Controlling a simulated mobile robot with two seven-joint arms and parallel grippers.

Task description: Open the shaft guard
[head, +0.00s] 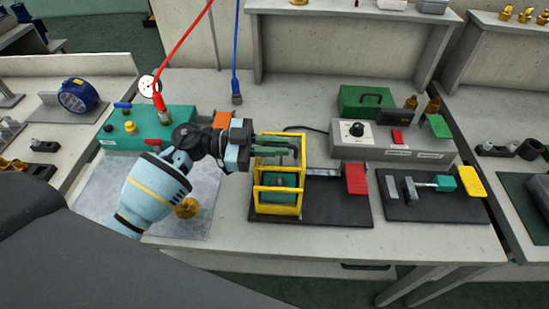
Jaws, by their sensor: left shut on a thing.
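The shaft guard (278,188), a yellow barred frame, stands around a green pump-like body (280,197) on a black base plate (325,211). My left gripper (270,145) reaches in from the left at the top of the guard. Its jaws are shut on a part of the yellow frame there; the exact grip is partly hidden by the wrist and fingers. A grey shaft piece and a red block (355,178) sit to the right on the same plate. My right gripper is not in view.
A grey control box (392,142) and a green toolbox (365,101) stand behind. A second black plate (430,206) with a yellow pad (471,181) lies to the right. A teal box (150,128) and hanging red and blue hoses are at the left.

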